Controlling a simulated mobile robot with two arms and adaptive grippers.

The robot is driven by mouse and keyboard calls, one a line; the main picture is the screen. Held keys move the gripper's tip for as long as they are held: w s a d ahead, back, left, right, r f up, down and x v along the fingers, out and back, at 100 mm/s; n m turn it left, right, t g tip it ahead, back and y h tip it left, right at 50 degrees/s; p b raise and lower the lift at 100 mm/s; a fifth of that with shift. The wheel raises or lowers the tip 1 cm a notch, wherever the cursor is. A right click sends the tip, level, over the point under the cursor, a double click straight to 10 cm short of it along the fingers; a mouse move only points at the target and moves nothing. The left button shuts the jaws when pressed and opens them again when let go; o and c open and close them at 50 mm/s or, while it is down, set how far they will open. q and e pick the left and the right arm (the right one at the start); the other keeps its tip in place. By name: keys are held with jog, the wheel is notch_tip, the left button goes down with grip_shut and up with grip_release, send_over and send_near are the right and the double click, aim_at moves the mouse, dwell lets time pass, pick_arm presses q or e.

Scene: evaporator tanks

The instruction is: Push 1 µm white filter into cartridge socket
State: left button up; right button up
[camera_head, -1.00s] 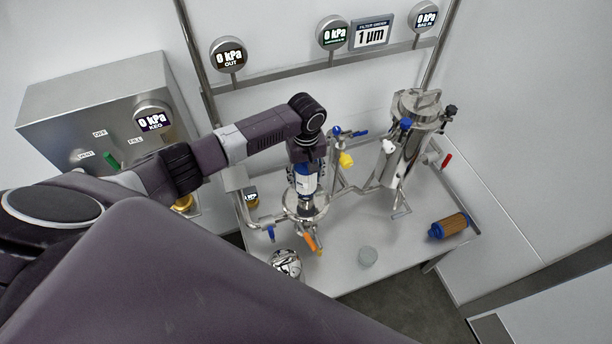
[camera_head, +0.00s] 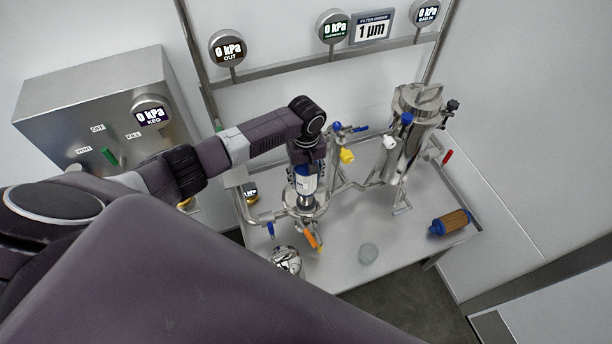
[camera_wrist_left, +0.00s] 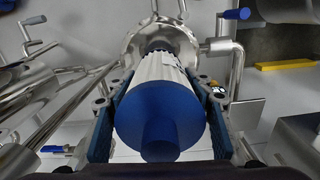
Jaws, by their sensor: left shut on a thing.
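The white filter (camera_head: 306,184) with a blue end cap stands about upright in my left gripper (camera_head: 305,174). In the left wrist view the gripper's two pads (camera_wrist_left: 160,115) are shut on both sides of the filter (camera_wrist_left: 163,68), with its blue end cap towards the camera. The filter's far end is over the round steel cartridge socket (camera_head: 319,207), which also shows in the left wrist view (camera_wrist_left: 131,42). Whether the filter's end is seated there is hidden. My right gripper is not in view.
A brown filter with blue ends (camera_head: 450,222) lies at the table's right. A steel housing (camera_head: 407,140) stands behind it. Valves with orange (camera_head: 311,239) and blue (camera_head: 270,229) handles surround the socket.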

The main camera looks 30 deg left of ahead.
aim_at(306, 167)
pick_arm(q)
jog(key=shift+f, duration=0.5)
jog(key=o, duration=1.4)
jog(key=shift+r, duration=0.1)
notch_tip(306, 167, up, 5)
jog(key=p, duration=0.5)
jog(key=shift+r, duration=0.95)
jog(key=shift+s+f, duration=0.1)
